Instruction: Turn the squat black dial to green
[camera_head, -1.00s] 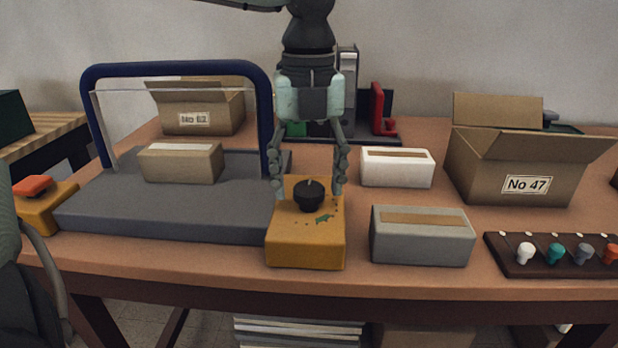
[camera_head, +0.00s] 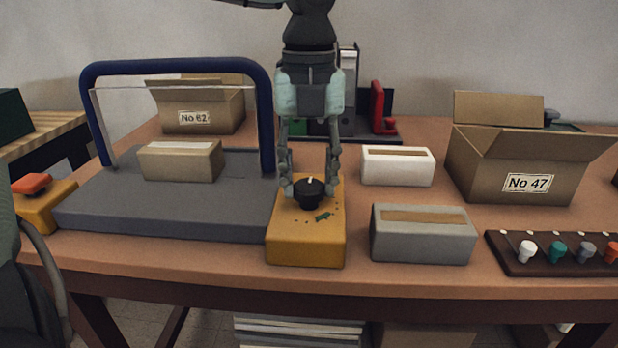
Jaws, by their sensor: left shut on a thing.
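The squat black dial (camera_head: 309,194) sits on top of a yellow box (camera_head: 306,250) at the table's front middle. A small white pointer mark shows on the dial's top, toward the back. A green patch and small dark dots are on the box top in front of the dial. My left gripper (camera_head: 309,190) points down from above and is shut on the dial, one finger on its left side and one on its right. My right gripper is not in view.
A grey machine bed (camera_head: 180,215) with a blue arch (camera_head: 177,68) stands left. A grey carton (camera_head: 422,245) and a white carton (camera_head: 397,180) stand right of the yellow box. An open box (camera_head: 505,175) and a rack of coloured knobs (camera_head: 550,270) are farther right.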

